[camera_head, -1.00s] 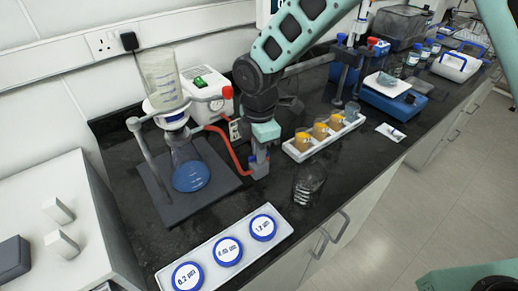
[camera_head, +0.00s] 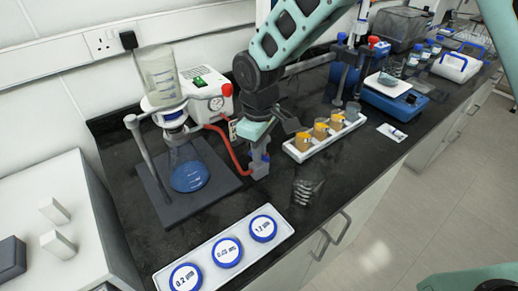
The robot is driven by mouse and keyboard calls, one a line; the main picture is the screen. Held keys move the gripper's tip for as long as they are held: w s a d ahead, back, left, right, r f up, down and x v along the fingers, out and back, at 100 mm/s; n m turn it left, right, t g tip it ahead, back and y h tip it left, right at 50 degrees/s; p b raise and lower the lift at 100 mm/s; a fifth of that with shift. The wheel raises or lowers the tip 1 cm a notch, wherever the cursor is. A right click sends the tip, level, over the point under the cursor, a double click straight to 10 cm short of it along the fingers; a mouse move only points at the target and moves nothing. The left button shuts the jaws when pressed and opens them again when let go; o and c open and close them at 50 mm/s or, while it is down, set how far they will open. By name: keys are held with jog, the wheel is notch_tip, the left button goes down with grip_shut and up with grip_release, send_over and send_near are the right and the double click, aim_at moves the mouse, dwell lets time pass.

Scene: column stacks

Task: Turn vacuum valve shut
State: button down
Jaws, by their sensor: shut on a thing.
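The vacuum valve (camera_head: 260,168) is a small grey-blue block at the end of the red hose (camera_head: 236,153), on the dark bench right of the filter flask. My gripper (camera_head: 259,153) points down over it and is shut on the valve's handle. The handle is mostly hidden by the fingers, so its exact angle is hard to tell. The white vacuum pump (camera_head: 205,92) with a green switch and a gauge stands behind. The filter flask (camera_head: 189,172) holds blue liquid and stands on a dark stand base, with a clear funnel (camera_head: 162,77) on top.
A white tray (camera_head: 205,270) of blue-rimmed filter discs lies in front. A rack (camera_head: 303,156) with amber-filled cups stands right of my gripper. A clear glass item (camera_head: 304,190) stands near the front edge. A balance (camera_head: 392,95) is farther right.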

jog(key=m, duration=0.4)
jog(key=shift+m, duration=0.4)
dwell(0.4)
jog(key=c, duration=1.5)
grip_release()
